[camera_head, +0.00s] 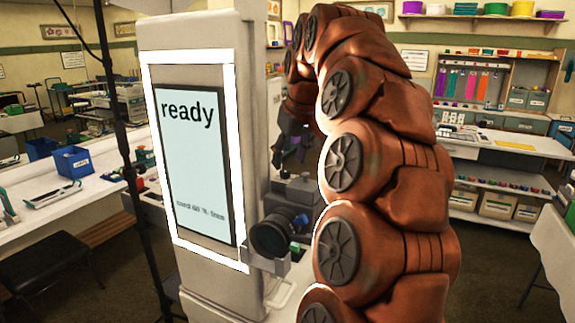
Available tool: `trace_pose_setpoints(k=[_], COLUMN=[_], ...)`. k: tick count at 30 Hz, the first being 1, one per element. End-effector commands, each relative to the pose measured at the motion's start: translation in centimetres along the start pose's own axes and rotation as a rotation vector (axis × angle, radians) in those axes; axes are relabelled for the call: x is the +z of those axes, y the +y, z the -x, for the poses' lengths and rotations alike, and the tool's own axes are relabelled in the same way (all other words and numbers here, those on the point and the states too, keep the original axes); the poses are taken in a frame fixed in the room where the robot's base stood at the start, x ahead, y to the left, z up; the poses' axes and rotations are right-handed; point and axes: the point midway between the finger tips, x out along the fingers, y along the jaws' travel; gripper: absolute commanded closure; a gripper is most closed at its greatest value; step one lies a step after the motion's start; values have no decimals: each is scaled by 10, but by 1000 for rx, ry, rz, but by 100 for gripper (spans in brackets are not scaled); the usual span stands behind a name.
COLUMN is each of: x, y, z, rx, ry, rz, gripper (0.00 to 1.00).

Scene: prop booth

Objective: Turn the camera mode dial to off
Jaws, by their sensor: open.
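The camera (291,215) is a dark grey body with a black lens (270,237) facing left and toward me. It sits on a bracket at the right side of the tall booth. My gripper (285,160) is dark and hangs just above the camera's top, largely in shadow. Its fingers look apart, with nothing seen between them. I cannot tell whether it touches the camera. The mode dial cannot be made out; the camera's right side and part of its top are behind my copper-coloured arm.
The booth (200,24) stands close on the left, its lit screen (200,150) reading "ready". A dark upright pole (118,120) stands left of it. A white bench with a blue bin (73,161) lies behind. Shelves (500,90) and a counter stand at the back right.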

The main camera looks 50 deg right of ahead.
Motion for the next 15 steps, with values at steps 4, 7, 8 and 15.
trace_pose_setpoints(k=[4, 7, 8, 15], x=[0, 1, 1, 0], y=[0, 0, 0, 0], z=[-11, -21, -23, -35], rx=[-1, -2, -2, -1], ry=[1, -4, -4, 0], rz=[0, -1, -1, -1], gripper=[49, 49, 49, 49])
